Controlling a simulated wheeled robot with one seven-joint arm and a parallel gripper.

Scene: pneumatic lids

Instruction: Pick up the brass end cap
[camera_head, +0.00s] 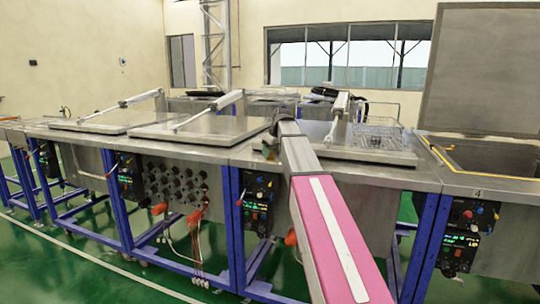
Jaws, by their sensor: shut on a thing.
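My arm, with its pink link, reaches from the bottom of the picture up over the worktop. My gripper (270,143) is at its far end, small and dark, partly hidden behind the arm. It is shut on a small brownish piece (269,153), which I take to be the brass end cap. It is too small and covered to show its shape. The piece is seen against the steel worktop, and I cannot tell whether it touches it.
Flat steel lids with cylinders lie on the benches at left (205,129) and right (360,143). A large lid (483,70) stands raised at far right. Blue-legged frames and control boxes (257,200) line the front.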

